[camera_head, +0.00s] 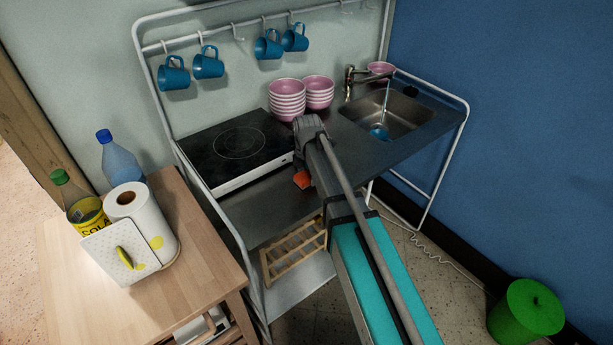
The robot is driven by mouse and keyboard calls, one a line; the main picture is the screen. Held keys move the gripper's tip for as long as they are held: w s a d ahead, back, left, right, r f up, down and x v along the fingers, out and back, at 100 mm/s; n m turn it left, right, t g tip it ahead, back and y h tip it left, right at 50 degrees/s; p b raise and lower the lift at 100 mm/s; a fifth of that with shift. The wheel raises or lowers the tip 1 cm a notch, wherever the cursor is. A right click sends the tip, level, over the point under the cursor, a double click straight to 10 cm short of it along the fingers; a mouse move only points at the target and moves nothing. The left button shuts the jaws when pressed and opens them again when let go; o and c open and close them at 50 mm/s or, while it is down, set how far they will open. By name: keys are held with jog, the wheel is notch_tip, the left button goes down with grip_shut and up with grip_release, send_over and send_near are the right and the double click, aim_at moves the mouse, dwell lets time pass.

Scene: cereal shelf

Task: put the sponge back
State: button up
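No sponge can be made out for certain. A small orange piece (302,179) shows beside my arm, in front of the counter; I cannot tell whether it is a sponge or part of my arm. A small dark object (411,91) sits at the sink's back right rim, too small to identify. My gripper (309,128) is at the far end of my teal arm, over the counter between the stove and the sink, just in front of the pink bowls. My own arm hides its fingers, so whether it is open or holding anything is unclear.
Stacked pink bowls (287,98) stand behind my gripper. Water runs from the tap (351,82) into the sink (400,112), where something blue (379,132) lies. Blue mugs (267,46) hang above the stove (236,146). A paper roll (127,201) and bottles (122,163) crowd the wooden table (190,222).

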aim_at(307, 174)
jog(key=shift+o, duration=0.8)
jog(key=shift+r, duration=0.2)
notch_tip(307, 174, up, 12)
jog(key=p, duration=1.2)
dwell(0.4)
jog(key=s+d+m, duration=1.6)
jog(key=s+m, duration=0.2)
jog(key=m, duration=0.7)
